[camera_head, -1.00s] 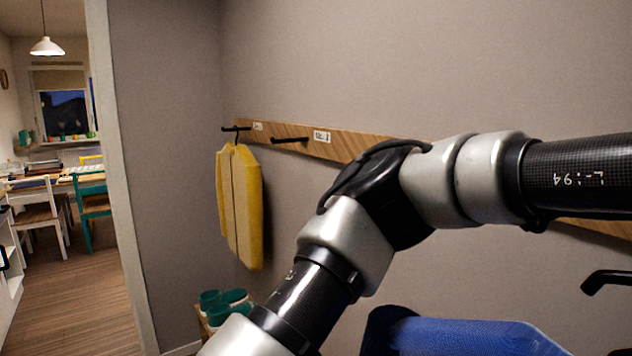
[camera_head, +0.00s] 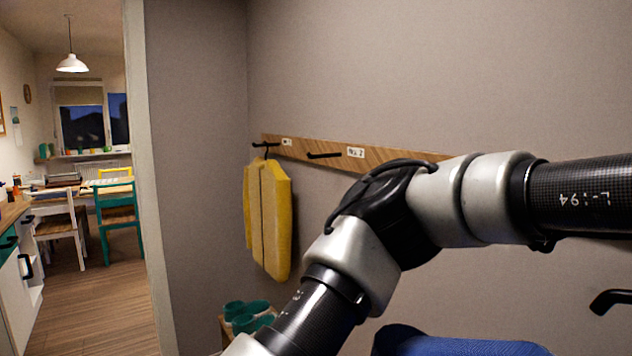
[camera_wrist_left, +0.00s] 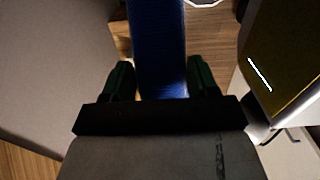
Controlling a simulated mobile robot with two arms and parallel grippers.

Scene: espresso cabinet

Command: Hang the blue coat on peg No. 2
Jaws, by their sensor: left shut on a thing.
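The blue coat (camera_head: 465,346) shows only as a blue strip at the bottom of the head view; the rest is cut off. In the left wrist view it is a blue band (camera_wrist_left: 158,40) between the fingers of my left gripper (camera_wrist_left: 161,78), which is shut on it. Peg No. 2 (camera_head: 324,155) is a bare black peg on the wooden rail (camera_head: 400,158), left of the label "No. 2" (camera_head: 355,152). The coat is apart from it, lower and to the right in the picture. My right gripper is not in view.
A yellow coat (camera_head: 268,220) hangs on the peg left of No. 2. Teal shoes (camera_head: 248,315) stand below it. My arm hides part of the rail. A black bent piece (camera_head: 612,299) shows at the right edge. A doorway opens left onto a dining room.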

